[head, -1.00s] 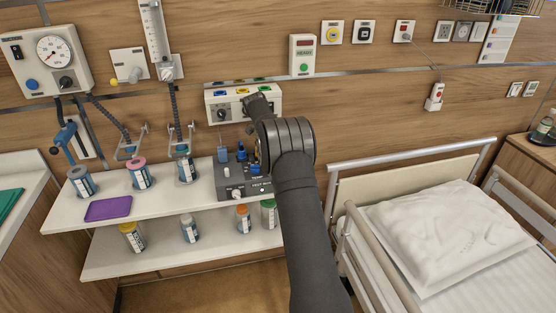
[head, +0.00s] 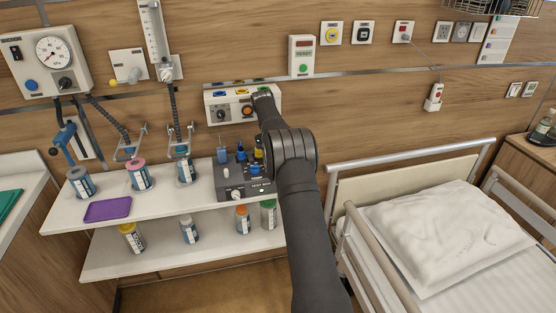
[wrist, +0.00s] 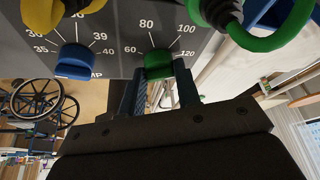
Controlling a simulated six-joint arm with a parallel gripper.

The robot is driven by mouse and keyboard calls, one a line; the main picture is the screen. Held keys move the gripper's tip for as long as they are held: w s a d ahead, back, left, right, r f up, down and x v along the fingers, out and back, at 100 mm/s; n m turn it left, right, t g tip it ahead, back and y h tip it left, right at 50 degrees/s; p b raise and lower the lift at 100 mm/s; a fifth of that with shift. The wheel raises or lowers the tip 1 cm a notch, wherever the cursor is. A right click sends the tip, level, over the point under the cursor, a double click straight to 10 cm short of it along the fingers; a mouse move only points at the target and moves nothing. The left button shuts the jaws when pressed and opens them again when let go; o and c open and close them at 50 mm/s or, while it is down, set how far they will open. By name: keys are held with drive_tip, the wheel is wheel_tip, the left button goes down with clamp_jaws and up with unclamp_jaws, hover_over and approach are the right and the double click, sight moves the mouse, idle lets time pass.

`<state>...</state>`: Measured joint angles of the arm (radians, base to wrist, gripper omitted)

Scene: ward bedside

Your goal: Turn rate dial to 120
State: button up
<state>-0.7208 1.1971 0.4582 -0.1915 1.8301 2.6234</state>
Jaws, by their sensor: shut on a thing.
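In the wrist view the green rate dial (wrist: 158,60) sits on a dark grey panel (wrist: 110,30), with the marks 60, 80, 100 and 120 around it. My gripper (wrist: 160,76) has one finger on each side of the dial and is shut on it. I cannot tell which mark the dial points to. In the head view the grey test box (head: 232,191) stands on the upper white shelf. My arm covers its right side, and the green dial and my fingertips are hidden there.
A blue temperature dial (wrist: 76,60) is left of the green one. Yellow (wrist: 85,8) and green (wrist: 268,36) cables hang close above the dials. A wall panel (head: 213,98) is above the box. The bed rail (head: 410,155) is right of my arm.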

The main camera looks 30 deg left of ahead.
drive_tip(key=o, duration=1)
drive_tip(key=shift+c, duration=0.2)
drive_tip(key=shift+r, duration=0.35)
drive_tip(key=r, duration=0.4)
drive_tip(key=shift+w+d, duration=0.1)
drive_tip(key=shift+d, duration=0.3)
drive_tip(key=w+d+r, duration=0.1)
drive_tip(key=d+r, duration=0.5)
drive_tip(key=d, duration=0.4)
drive_tip(key=shift+d+r, duration=0.15)
drive_tip(key=shift+d, duration=0.25)
drive_tip(key=shift+a, duration=0.15)
